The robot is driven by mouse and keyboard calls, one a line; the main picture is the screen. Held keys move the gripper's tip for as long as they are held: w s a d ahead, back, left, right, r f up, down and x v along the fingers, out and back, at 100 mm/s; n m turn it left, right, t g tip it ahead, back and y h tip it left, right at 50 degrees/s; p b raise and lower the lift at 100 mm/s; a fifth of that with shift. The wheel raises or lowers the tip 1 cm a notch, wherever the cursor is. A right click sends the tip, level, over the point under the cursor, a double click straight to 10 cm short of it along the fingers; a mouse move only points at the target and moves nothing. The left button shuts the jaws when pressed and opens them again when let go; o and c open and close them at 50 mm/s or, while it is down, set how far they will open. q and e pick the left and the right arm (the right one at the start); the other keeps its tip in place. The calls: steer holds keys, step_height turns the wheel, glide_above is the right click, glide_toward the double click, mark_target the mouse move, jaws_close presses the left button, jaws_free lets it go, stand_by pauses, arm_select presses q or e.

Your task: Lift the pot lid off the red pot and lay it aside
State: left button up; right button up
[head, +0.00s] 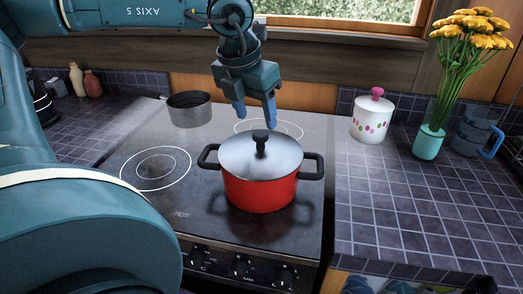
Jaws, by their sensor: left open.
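The red pot (258,194) stands on the stove's front right area, with black handles at both sides. Its silver pot lid (282,155) sits on top, with a black knob at the middle. My left gripper (256,115) points down above the lid, its two blue fingers spread apart and empty. The fingertips are near the knob in the picture and appear a little above or behind it; the exact gap is hard to tell. My right gripper is not in view.
A grey pan (189,110) stands at the stove's back left. The stove's front left burner (155,168) is bare. The tiled counter (390,215) at right has free room in front of a white canister (371,121), a flower vase (429,142) and a glass jug (472,135).

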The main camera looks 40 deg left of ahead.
mark_target(261, 134)
arm_select(q)
steer(key=shift+p+x, duration=0.4)
steer(key=shift+x, duration=2.8)
steer(key=shift+d, duration=0.1)
steer(key=c, duration=1.2)
